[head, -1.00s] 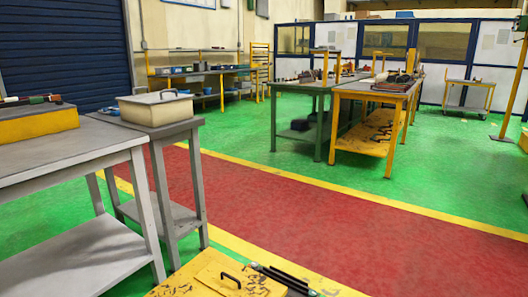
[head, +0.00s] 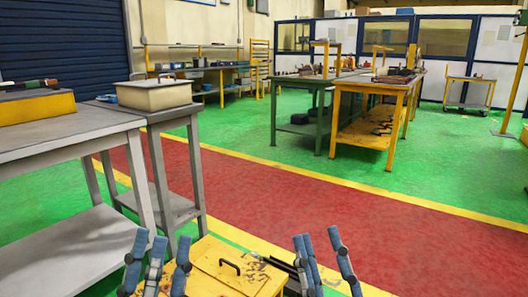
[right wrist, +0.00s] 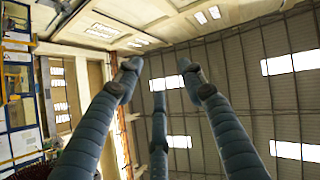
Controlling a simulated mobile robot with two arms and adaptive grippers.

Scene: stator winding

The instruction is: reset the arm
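My left gripper (head: 161,243) stands at the bottom of the head view, left of the yellow box with a black handle. Its blue-grey fingers point up and are spread, with nothing between them. My right gripper (head: 322,241) stands at the bottom, right of that box, with its fingers up and apart. In the right wrist view the right gripper (right wrist: 158,70) has its fingers spread and empty, against the ceiling and a wall.
The yellow box (head: 235,270) is low in front of me. A grey table (head: 60,140) and a smaller grey stand with a cream box (head: 155,95) are at the left. Red floor (head: 300,200) lies open ahead. Green and yellow workbenches (head: 370,90) stand farther back.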

